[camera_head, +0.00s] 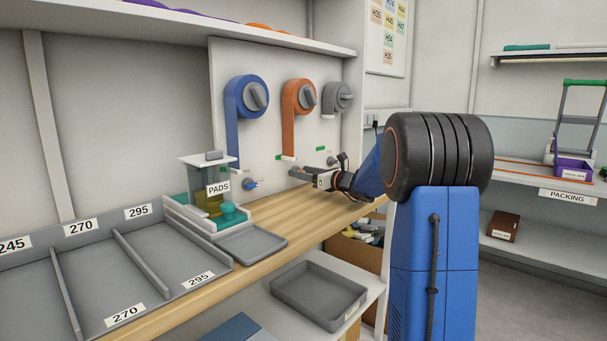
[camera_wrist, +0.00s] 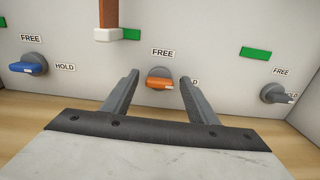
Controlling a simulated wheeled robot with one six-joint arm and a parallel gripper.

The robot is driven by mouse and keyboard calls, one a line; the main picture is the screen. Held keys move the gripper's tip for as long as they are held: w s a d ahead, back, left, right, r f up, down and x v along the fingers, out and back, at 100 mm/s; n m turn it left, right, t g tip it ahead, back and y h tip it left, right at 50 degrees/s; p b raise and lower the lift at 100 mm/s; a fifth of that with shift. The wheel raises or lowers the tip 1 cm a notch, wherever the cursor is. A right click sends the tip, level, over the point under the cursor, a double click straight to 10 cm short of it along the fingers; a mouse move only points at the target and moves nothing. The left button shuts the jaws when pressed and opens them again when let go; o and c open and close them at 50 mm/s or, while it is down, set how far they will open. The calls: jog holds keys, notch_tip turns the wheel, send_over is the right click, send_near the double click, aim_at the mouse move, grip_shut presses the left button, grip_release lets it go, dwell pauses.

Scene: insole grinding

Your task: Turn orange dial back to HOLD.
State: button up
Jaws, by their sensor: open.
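The orange dial (camera_wrist: 160,82) sits low on a pale panel (camera_wrist: 215,30) in the wrist view. A FREE label (camera_wrist: 163,52) is above it. A HOLD label to its right is mostly covered by a finger. The dial's orange bar looks roughly level, but I cannot tell exactly which label it points to. My gripper (camera_wrist: 159,76) is open, with one finger on each side of the dial; I cannot tell whether either touches it. In the head view my gripper (camera_head: 301,174) is at the panel and hides the orange dial.
The blue dial (camera_wrist: 28,66) is left and the grey dial (camera_wrist: 275,94) right, each with FREE and HOLD labels. An orange strip (camera_wrist: 108,12) hangs above, left of the orange dial. The wooden bench (camera_head: 262,220) holds a PADS dispenser (camera_head: 208,188) and a grey tray (camera_head: 250,245).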

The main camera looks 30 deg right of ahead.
jog(key=v, duration=1.7)
jog(key=shift+s, duration=0.2)
